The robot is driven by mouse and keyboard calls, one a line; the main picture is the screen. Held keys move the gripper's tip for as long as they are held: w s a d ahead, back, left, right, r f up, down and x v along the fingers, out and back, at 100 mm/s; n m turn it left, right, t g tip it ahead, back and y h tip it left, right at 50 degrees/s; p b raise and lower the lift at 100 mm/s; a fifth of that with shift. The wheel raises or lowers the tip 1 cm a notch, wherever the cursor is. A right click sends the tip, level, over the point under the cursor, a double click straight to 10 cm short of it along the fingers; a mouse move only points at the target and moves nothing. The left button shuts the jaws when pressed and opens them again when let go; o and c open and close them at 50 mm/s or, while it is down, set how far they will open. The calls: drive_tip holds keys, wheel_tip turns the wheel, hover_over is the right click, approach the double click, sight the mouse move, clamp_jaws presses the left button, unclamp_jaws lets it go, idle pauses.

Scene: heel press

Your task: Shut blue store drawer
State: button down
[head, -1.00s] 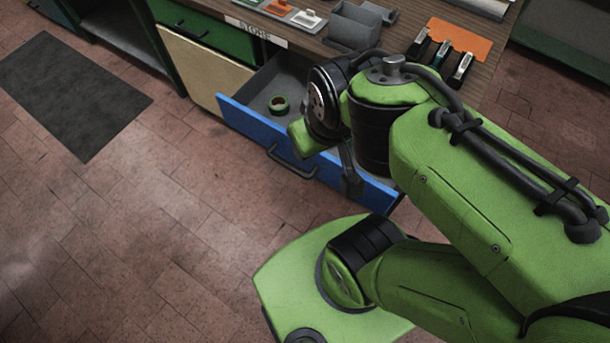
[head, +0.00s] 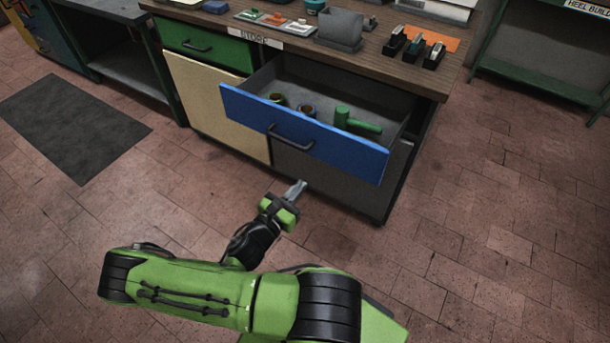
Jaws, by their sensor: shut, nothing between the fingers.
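The blue store drawer (head: 335,148) stands pulled out from the right side of the store bench. Its dark bar handle (head: 290,137) is on the blue front, left of the middle. My gripper (head: 298,187) is shut and empty. It appears in front of and below the drawer front, apart from it, with its fingers pointing toward the bench.
The bench top (head: 300,46) carries a grey bin (head: 340,30), several staplers (head: 413,45) and small trays. A shut green drawer (head: 205,45) and a cream panel (head: 220,107) are left of the blue drawer. The floor in front is clear, with a dark mat (head: 72,122) at left.

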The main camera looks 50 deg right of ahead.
sight(329, 148)
drive_tip(key=shift+n+t, duration=0.3)
drive_tip(key=shift+n, duration=0.1)
drive_tip(key=d+b, duration=0.1)
drive_tip(key=d, duration=0.3)
drive_tip(key=w+d+b, duration=0.1)
drive_tip(key=d, duration=0.4)
drive_tip(key=d+b, duration=0.1)
drive_tip(key=d, duration=0.4)
drive_tip(key=shift+w+f, duration=0.15)
drive_tip(key=shift+w, duration=0.2)
drive_tip(key=shift+d, duration=0.15)
